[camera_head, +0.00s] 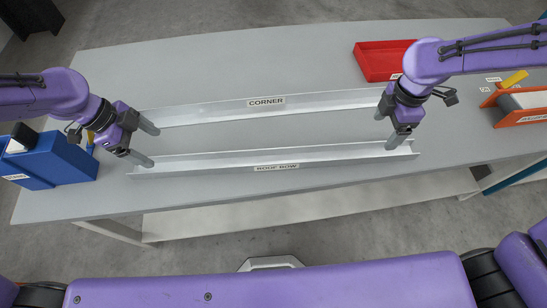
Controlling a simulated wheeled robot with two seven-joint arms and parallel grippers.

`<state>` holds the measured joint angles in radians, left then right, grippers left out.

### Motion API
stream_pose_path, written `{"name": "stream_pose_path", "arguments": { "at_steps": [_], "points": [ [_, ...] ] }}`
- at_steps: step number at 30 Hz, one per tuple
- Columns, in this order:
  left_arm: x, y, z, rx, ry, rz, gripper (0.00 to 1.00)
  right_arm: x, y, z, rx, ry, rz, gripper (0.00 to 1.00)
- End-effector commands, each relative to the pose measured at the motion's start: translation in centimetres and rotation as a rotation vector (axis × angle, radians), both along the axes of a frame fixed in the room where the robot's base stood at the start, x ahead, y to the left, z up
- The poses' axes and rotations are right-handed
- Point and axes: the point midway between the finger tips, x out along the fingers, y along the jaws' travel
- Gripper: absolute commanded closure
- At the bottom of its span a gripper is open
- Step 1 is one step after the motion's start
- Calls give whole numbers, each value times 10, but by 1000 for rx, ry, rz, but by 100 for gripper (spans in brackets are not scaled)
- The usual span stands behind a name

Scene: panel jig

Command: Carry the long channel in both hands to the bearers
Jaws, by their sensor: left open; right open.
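Two long pale metal channels lie roughly parallel across the grey table. The far channel (215,111) is labelled "CORNER". The near channel (220,160) is labelled "ROOF ROW" and lies close to the table's front edge. My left gripper (150,145) is open at the left ends of the channels, its near finger overlapping the near channel in view. My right gripper (388,129) is open at the right ends, its near finger also over the near channel. I cannot tell whether any finger touches a channel. I cannot make out the bearers.
A red tray (382,62) sits at the back right. An orange-sided container (520,104) with a yellow item stands at the right edge. A blue box (55,160) stands at the left edge.

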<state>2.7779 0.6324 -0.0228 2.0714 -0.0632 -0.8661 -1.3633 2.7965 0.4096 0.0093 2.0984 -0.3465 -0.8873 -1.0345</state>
Motion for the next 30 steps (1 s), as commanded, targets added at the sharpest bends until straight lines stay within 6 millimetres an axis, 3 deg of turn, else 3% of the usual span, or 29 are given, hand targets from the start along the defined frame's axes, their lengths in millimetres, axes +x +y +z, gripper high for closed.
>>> {"name": "stream_pose_path", "arguments": {
  "at_steps": [8, 21, 30],
  "points": [
    [-1, -4, -9, 0, 4, 0, 17, 0, 0, -9, 0, 3, -1, 17],
    [0, -34, -81, 2, 3, -2, 17, -2, -1, -88, -1, 2, -4, 17],
    [1, -41, -97, 1, -1, -3, 17, -1, -1, -105, 0, 0, -4, 17]
  ]
}}
